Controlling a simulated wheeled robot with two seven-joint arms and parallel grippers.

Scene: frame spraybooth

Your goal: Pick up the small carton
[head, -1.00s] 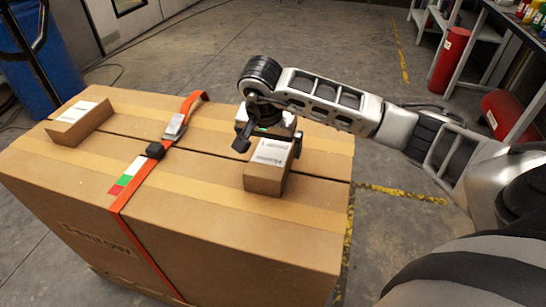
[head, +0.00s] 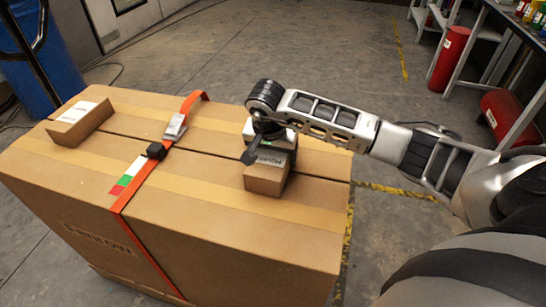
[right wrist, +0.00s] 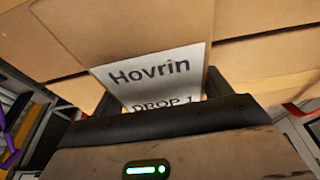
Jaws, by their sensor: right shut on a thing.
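The small carton (head: 265,180) is a brown box with a white label on top, at the right part of a large strapped carton's top (head: 215,200). My right gripper (head: 269,158) is over it from above, with its fingers at the small carton's sides, shut on it. In the right wrist view, the small carton's label (right wrist: 150,75) reads "Hovrin" and "DROP 1" between the fingers (right wrist: 160,95). The small carton appears to rest on the large one; any gap under it cannot be told. My left gripper is not in view.
Another small box with a white label (head: 80,124) sits at the far left of the large carton. An orange strap with a buckle (head: 174,128) crosses the top between them. A blue drum (head: 45,70) stands behind left; a bench with red cylinders (head: 449,58) stands right.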

